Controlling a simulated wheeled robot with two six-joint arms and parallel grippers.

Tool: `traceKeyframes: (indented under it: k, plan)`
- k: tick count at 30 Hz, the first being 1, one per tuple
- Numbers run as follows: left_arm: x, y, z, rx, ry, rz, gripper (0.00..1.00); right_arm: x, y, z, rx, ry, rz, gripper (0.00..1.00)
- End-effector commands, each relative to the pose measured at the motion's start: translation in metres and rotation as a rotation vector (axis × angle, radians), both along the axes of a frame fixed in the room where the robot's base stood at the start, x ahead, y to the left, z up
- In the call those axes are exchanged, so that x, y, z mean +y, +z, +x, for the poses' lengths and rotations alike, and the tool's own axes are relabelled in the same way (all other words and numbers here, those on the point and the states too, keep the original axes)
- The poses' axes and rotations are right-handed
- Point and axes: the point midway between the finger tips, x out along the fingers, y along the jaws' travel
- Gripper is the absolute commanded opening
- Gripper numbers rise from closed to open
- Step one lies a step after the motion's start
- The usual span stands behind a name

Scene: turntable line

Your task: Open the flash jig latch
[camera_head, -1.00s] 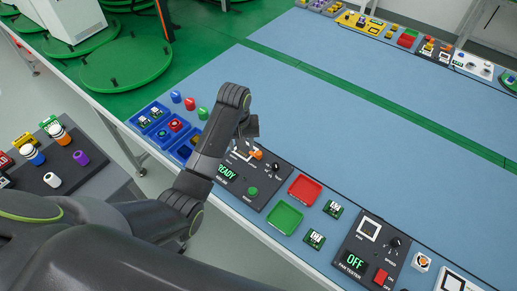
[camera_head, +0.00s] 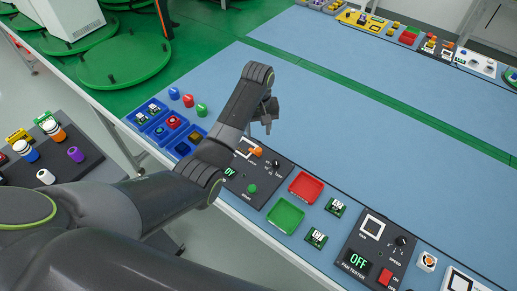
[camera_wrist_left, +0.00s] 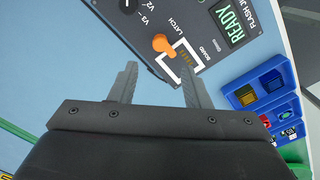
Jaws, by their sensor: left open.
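The flash jig (camera_head: 262,180) is a dark panel on the near side of the blue table, partly hidden by my left arm in the head view. Its orange latch (camera_head: 256,152) sits beside a white square outline; in the left wrist view the orange latch (camera_wrist_left: 161,43) lies just beyond the fingertips, next to the BOARD and LATCH labels. A green READY display (camera_wrist_left: 234,21) is lit. My left gripper (camera_head: 267,122) is open and empty, above and apart from the panel; its two fingers (camera_wrist_left: 160,80) show in the left wrist view. My right gripper is not in view.
Blue bins (camera_head: 160,117) with small parts stand left of the jig. A red tray (camera_head: 306,187), a green tray (camera_head: 285,215) and the fan tester (camera_head: 372,250) lie to the right. The table beyond the jig is clear.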

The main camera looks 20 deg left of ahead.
Motion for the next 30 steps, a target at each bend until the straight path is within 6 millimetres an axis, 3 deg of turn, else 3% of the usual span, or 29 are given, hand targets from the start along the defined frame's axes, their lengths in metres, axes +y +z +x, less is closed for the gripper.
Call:
traceKeyframes:
  k: [6, 13, 18, 27, 30]
  plan:
    - [-0.001, -0.047, -0.001, 0.004, -0.002, 0.001, 0.43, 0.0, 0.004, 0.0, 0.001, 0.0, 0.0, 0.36]
    - [-0.001, -0.081, 0.0, 0.001, -0.002, 0.0, 0.43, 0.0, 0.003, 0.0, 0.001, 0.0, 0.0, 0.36]
    - [-0.001, -0.092, 0.0, -0.001, -0.002, 0.0, 0.43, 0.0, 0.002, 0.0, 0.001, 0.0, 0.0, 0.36]
    - [-0.001, -0.094, 0.0, -0.001, -0.002, 0.0, 0.43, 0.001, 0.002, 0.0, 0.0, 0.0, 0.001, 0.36]
    - [-0.001, -0.094, 0.0, -0.001, -0.002, 0.0, 0.33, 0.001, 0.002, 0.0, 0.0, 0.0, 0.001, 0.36]
